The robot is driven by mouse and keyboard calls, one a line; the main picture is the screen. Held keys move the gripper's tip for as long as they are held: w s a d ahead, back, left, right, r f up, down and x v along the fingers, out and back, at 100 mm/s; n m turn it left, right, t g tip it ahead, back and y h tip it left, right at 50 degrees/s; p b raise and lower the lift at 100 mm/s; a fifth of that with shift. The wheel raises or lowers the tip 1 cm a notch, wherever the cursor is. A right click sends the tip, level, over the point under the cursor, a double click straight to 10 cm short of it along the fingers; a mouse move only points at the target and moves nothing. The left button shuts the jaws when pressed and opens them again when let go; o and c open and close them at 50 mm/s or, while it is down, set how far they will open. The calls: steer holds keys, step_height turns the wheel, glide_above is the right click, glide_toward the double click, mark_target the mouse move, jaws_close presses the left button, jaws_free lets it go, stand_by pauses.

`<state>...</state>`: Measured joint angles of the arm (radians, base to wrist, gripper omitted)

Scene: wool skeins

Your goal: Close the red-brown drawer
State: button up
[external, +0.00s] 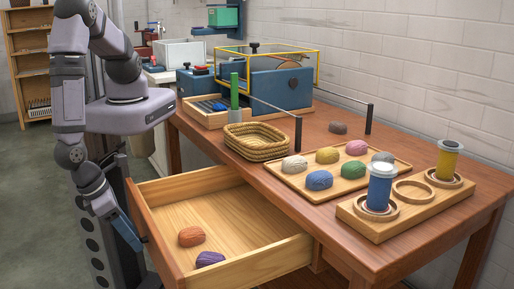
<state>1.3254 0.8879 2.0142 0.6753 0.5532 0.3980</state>
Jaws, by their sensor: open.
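The red-brown drawer (210,216) stands pulled out from the front of the red-brown table (328,132). Its inside is pale wood. An orange skein (191,236) and a purple skein (210,259) lie in it near the front panel. My gripper (138,243) is low at the drawer's outer left side, by the front panel. Its blue fingers point down toward the panel. It is open and holds nothing that I can see. I cannot tell whether it touches the panel. The drawer's handle is not visible.
A wooden tray (287,187) with several skeins, a wicker basket (241,152) and a wooden holder (403,224) with blue and yellow spools stand on the table. A metal rail (274,108) runs behind the basket. Open floor lies left of my arm.

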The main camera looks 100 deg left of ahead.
steer(key=shift+w+a+f, duration=0.15)
steer(key=shift+f, duration=0.35)
jaws_close()
steer(key=shift+w+a, duration=0.15)
steer(key=shift+a, duration=0.05)
steer(key=b, duration=0.5)
glide_above(248, 224)
steer(key=shift+r, duration=0.1)
steer(key=shift+a, duration=0.1)
jaws_free()
